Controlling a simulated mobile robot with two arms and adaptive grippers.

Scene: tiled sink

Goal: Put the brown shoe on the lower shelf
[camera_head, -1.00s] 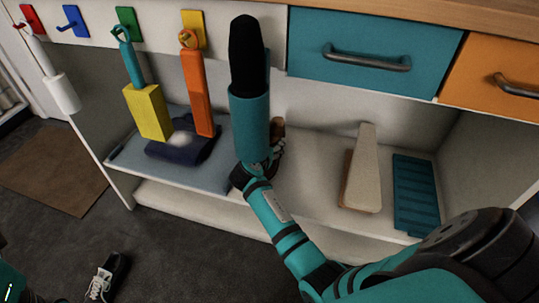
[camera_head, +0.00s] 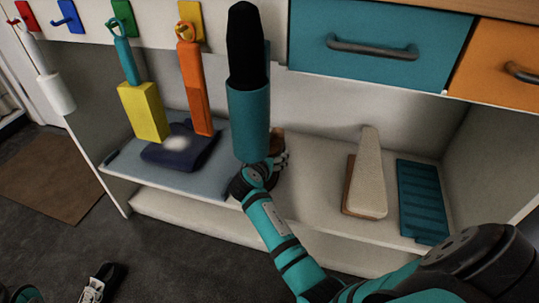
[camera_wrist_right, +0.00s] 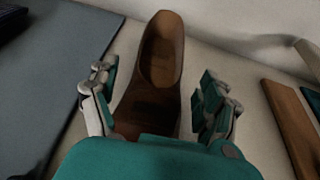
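The brown shoe (camera_wrist_right: 160,70) lies on the shelf with the blue-grey mat, its heel opening toward the far side in the right wrist view. In the head view only a small part of the shoe (camera_head: 277,142) shows beside my arm. My right gripper (camera_wrist_right: 160,105) is open, with one finger on each side of the shoe and narrow gaps visible. In the head view my right gripper (camera_head: 280,165) is low at this shelf, partly hidden by its own links. The lower shelf (camera_head: 190,213) is a pale board below, near the floor. My left gripper does not show.
A mat (camera_head: 190,183) with a dark folded cloth (camera_head: 165,155) lies left of the shoe. A cream wedge-shaped object (camera_head: 370,180) and a teal ridged object (camera_head: 422,203) lie right. Yellow (camera_head: 143,112) and orange (camera_head: 194,90) tools hang in front. A black shoe (camera_head: 97,285) is on the floor.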

